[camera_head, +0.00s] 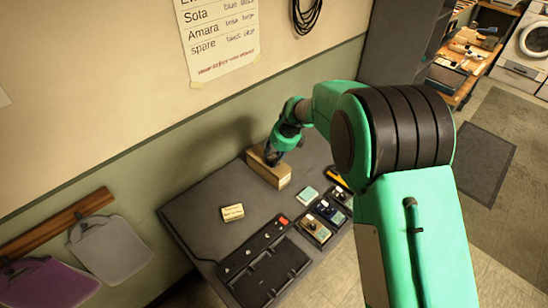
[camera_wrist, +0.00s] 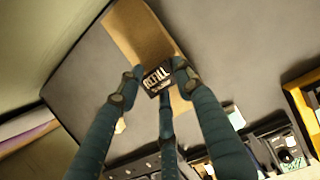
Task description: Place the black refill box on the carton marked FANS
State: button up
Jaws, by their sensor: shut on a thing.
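The black refill box (camera_wrist: 157,76), lettered REFILL in white, is between the fingers of my gripper (camera_head: 272,157) in the wrist view. My gripper is shut on it. A tan carton (camera_head: 269,174) stands at the far edge of the dark table, directly under my gripper in the head view. In the wrist view the carton (camera_wrist: 136,32) lies behind the box. I cannot read any marking on it. I cannot tell whether the box touches the carton's top. In the head view my fingers mostly hide the box.
A small cream box (camera_head: 232,212) lies left of the carton on the dark table (camera_head: 190,215). A black tray (camera_head: 270,272) and an organiser with several small items (camera_head: 323,222) are nearer. A yellow object (camera_head: 338,178) lies to the right. The wall is close behind the carton.

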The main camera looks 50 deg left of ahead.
dwell(0.3)
jog(key=o, duration=1)
jog(key=shift+c, duration=0.2)
jog(key=p+v, duration=0.2)
jog(key=v, duration=1)
